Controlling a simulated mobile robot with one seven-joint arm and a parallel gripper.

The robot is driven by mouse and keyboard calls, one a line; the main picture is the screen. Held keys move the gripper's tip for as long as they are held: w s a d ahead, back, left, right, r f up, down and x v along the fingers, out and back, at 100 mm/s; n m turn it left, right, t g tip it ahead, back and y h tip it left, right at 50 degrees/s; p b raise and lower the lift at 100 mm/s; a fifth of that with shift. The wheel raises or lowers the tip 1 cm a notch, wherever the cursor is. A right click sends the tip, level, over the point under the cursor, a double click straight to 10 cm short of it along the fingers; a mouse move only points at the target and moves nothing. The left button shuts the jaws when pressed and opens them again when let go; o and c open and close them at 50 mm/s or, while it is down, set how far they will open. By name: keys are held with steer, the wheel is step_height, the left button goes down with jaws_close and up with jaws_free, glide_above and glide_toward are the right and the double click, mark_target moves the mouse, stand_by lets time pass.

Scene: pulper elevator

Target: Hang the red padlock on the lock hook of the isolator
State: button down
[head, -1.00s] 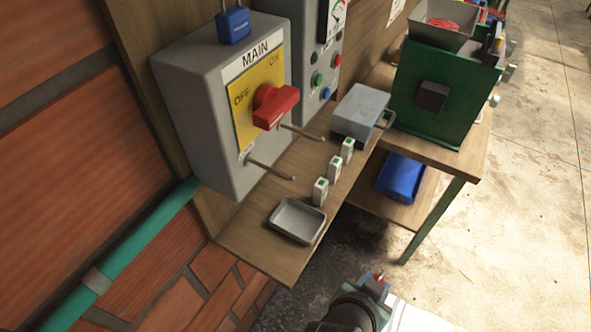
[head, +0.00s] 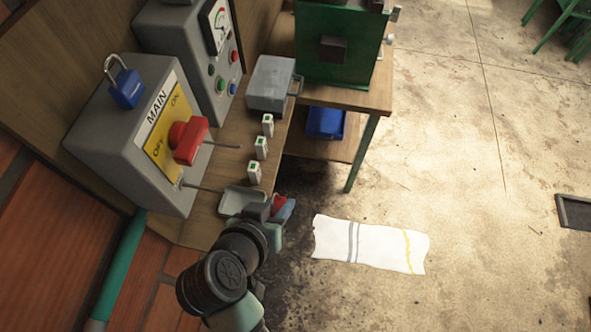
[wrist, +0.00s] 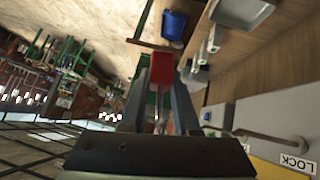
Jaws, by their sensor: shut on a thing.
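The red padlock (wrist: 162,68) is between the fingertips of my gripper (wrist: 161,90), which is shut on it. Its metal shackle points back toward the wrist camera. In the head view the padlock (head: 277,202) shows small, partly hidden by my gripper (head: 281,209), just right of the tray. The grey isolator (head: 120,150) is at left with a red handle (head: 190,141). Its lower rod, the lock hook (head: 205,189), sticks out toward the tray. In the wrist view the hook (wrist: 262,136) is at lower right beside the LOCK label (wrist: 296,163), apart from the padlock.
A grey tray (head: 240,199) and several small white green-marked blocks (head: 261,148) sit on the wooden shelf. A second rod (head: 225,146) juts out by the handle. A blue padlock (head: 126,88) is atop the isolator. A grey box (head: 271,82) stands farther back.

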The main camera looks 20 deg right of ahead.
steer(key=shift+w+a+r+p, duration=0.15)
steer(key=shift+a+r+p, duration=0.1)
steer(key=shift+r, duration=0.2)
steer(key=shift+w+a+r+p, duration=0.1)
steer(key=shift+a+r, duration=0.1)
steer(key=shift+r, duration=0.25)
steer(key=w+a+f, duration=0.1)
steer(key=w+a, duration=0.4)
steer(key=a, duration=0.2)
steer(key=shift+w+a+f, duration=0.15)
steer(key=shift+f, duration=0.15)
stand_by(0.5)
steer(key=c, duration=0.6)
jaws_free()
steer(key=shift+f, duration=0.1)
steer(key=shift+b+v, duration=0.45)
steer(key=shift+v, duration=6.15)
